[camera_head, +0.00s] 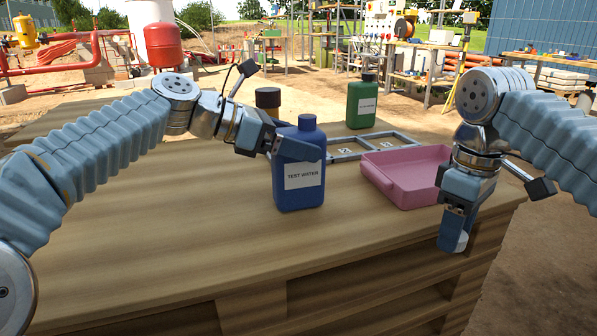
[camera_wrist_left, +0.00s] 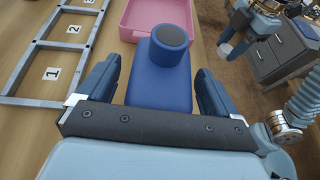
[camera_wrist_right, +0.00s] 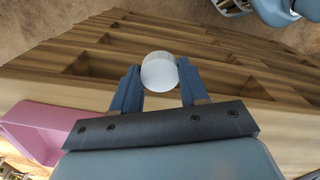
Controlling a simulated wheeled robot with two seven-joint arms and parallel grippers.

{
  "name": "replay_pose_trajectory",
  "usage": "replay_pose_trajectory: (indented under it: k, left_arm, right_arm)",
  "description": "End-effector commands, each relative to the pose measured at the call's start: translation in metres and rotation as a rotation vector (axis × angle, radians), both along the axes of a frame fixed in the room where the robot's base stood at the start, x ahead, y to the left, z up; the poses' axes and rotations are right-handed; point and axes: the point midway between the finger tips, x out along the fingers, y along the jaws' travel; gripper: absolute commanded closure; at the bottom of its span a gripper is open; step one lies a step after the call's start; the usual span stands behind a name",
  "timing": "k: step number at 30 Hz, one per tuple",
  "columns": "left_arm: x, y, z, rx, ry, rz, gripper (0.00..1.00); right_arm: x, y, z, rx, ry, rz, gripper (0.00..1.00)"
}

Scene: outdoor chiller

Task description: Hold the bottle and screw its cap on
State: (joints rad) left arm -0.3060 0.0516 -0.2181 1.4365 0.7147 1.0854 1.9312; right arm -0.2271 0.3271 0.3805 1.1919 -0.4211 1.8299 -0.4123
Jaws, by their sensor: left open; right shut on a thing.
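A blue bottle (camera_head: 300,185) labelled TEST WATER stands upright on the wooden table. Its neck is blue, with a darker round top (camera_wrist_left: 170,36) in the left wrist view; I cannot tell whether that is an open mouth. My left gripper (camera_wrist_left: 160,88) is open, its fingers on either side of the bottle, with a gap visible beside them. My right gripper (camera_head: 454,236) points down near the table's front right edge. It is shut on a small white round cap (camera_wrist_right: 159,72), held between the fingertips; it also shows in the head view (camera_head: 461,243).
A pink tray (camera_head: 402,196) sits right of the bottle, close to my right arm. The table's front left is clear.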

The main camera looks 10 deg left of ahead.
Motion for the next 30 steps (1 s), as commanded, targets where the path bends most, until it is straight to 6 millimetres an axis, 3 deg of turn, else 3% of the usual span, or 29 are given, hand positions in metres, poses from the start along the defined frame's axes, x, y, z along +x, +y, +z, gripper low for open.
replay_pose_trajectory:
  k: [11,27,30]
  left_arm:
    - [0.0030,-0.0054,-0.0021,0.000,0.000,0.001,0.06]
    - [0.0028,-0.0051,-0.0021,0.000,0.000,0.001,0.86]
    - [0.0027,-0.0052,-0.0013,0.000,-0.002,0.001,0.97]
  right_arm:
    - [0.0000,0.0000,-0.0009,0.000,0.000,0.000,0.84]
    - [0.0000,0.0000,-0.0009,0.000,0.000,0.000,0.84]
    - [0.0000,0.0000,-0.0008,0.000,0.000,0.000,0.84]
